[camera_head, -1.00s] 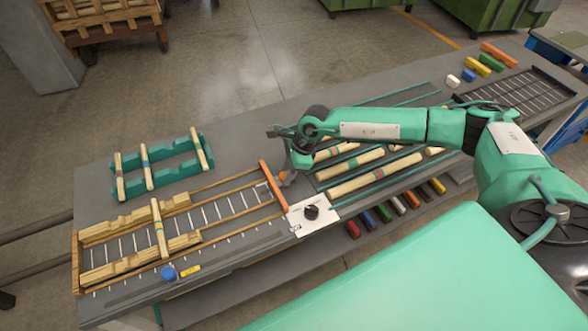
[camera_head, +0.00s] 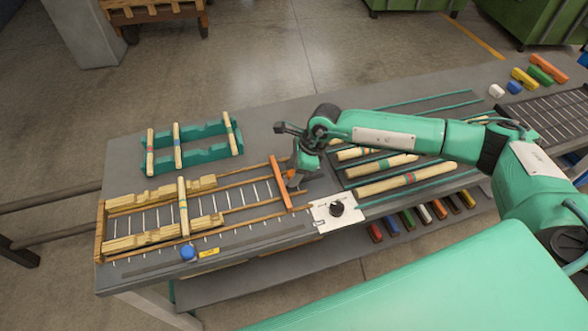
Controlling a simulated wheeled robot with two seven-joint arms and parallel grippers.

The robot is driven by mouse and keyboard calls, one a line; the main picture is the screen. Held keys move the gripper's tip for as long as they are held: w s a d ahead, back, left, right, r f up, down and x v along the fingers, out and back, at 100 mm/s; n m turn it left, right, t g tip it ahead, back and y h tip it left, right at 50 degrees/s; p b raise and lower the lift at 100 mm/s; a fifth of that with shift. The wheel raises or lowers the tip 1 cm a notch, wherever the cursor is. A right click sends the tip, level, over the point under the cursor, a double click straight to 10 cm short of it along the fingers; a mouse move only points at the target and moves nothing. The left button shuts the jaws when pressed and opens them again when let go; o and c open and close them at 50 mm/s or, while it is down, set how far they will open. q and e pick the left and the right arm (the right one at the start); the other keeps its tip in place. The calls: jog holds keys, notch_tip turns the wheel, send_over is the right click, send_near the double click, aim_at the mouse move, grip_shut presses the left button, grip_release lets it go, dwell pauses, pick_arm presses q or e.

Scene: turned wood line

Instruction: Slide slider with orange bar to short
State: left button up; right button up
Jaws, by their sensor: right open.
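The slider is a long orange bar (camera_head: 280,183) lying across the wooden rails of a ladder-like frame (camera_head: 101,232), towards its right end. Short stretches of rail show to the right of the bar. My right gripper (camera_head: 292,180) is open, pointing down at the right side of the bar, close against it. I cannot tell whether the fingers touch it, and a small orange part there is partly hidden by them. White ticks line the frame's front edge. A blue knob (camera_head: 188,253) and a yellow label (camera_head: 208,253) sit at the front. My left gripper is not in view.
Notched wooden blocks with a striped spindle (camera_head: 183,207) across them sit inside the frame, left of the bar. A green rack (camera_head: 193,162) with several spindles stands behind. A white plate with a black knob (camera_head: 337,208) is right of the frame; more spindles lie beyond it.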

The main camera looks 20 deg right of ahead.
jog(key=shift+d+r, duration=0.3)
jog(key=shift+r, duration=0.1)
jog(key=b+v, duration=0.3)
jog(key=v, duration=1)
jog(key=shift+a+b, duration=0.25)
jog(key=shift+b, duration=0.15)
